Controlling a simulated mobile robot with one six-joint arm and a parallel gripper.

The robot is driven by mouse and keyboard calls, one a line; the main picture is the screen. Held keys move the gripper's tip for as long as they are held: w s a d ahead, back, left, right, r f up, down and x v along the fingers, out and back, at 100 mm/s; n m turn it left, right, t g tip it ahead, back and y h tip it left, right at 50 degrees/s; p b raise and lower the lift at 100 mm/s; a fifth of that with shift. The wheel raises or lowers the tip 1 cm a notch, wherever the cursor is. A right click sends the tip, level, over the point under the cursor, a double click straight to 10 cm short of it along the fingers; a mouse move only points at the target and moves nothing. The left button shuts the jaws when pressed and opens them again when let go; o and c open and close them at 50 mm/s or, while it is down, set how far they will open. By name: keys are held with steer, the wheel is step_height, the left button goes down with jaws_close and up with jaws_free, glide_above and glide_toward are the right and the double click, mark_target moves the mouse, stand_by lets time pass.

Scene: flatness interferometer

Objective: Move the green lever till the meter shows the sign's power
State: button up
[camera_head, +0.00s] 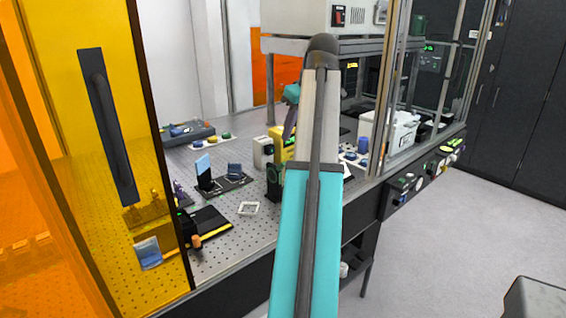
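I cannot pick out the green lever for sure. My arm stands upright across the middle and hides part of the bench behind it. A teal piece that looks like my arm's wrist shows just left of it, above a yellow box (277,141). My gripper's fingers cannot be made out there. A small green-lit readout (428,48) shows at the back right and a small yellow-lit display (352,65) under the shelf. Both are too small to read, and I cannot tell which is the meter. No sign with a readable power shows.
The perforated optical bench (225,255) carries optic mounts (204,175) and a white frame (249,208). An amber panel with a dark handle (109,125) stands at left. A white bin (388,130) sits at right, above a front edge with knobs (402,186). Grey floor (470,230) is open at right.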

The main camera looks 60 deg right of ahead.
mark_target(281, 167)
steer(key=shift+d+f, duration=0.1)
steer(key=shift+f, duration=0.05)
steer(key=shift+p+x, duration=1)
steer(key=shift+x, duration=5.75)
steer(key=shift+c, duration=0.3)
jaws_close()
